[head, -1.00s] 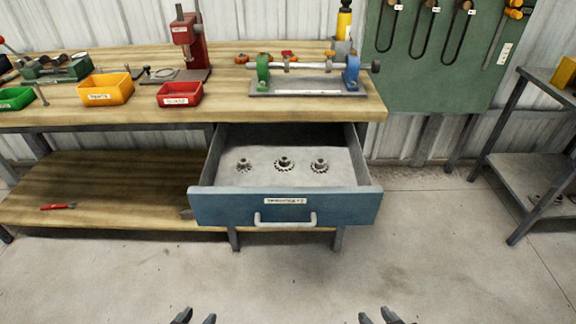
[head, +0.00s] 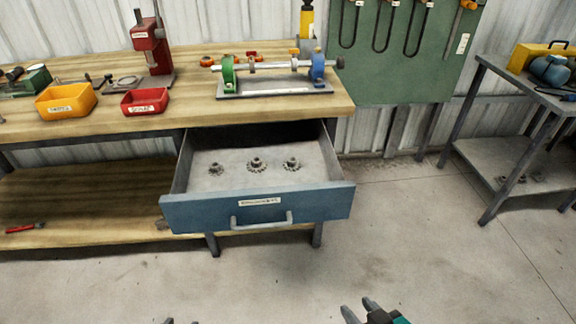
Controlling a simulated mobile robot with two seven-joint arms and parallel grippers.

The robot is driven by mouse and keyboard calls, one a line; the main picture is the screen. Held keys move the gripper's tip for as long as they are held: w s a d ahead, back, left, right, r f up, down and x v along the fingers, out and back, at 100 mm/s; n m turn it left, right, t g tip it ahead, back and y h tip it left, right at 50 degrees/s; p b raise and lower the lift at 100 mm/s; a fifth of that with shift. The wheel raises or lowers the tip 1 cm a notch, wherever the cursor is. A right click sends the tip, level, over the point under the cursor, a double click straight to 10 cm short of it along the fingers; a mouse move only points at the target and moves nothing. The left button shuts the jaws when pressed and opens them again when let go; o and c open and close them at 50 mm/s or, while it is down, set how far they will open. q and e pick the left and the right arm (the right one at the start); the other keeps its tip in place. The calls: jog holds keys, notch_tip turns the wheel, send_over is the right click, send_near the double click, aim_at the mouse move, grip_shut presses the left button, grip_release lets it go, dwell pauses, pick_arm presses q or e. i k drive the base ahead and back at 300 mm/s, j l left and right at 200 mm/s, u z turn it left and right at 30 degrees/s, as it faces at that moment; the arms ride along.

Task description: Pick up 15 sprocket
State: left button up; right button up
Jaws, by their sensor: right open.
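Three small grey metal sprockets lie in a row in the open blue drawer (head: 257,208) under the workbench: a left one (head: 216,169), a middle one (head: 256,165) and a right one (head: 291,164). The middle one looks slightly larger. I cannot read tooth counts, so I cannot tell which is the 15 sprocket. My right gripper (head: 359,308) is open and empty at the bottom edge, in front of the drawer and to its right. Only the fingertips of my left gripper (head: 182,321) show at the bottom edge; they stand apart with nothing visible between them.
The drawer handle (head: 262,222) sticks out at the front. The workbench top (head: 190,112) holds a yellow bin (head: 67,101), a red bin (head: 145,101), a red press (head: 150,45) and a shaft fixture (head: 275,85). A grey shelf cart (head: 500,160) stands at right. The floor in front is clear.

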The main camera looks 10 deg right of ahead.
aim_at(257, 164)
jog(key=i+l+u, duration=0.15)
jog(key=l+u, duration=0.25)
jog(key=l, duration=1.1)
jog(key=l+u, duration=0.35)
jog(key=l, duration=1.15)
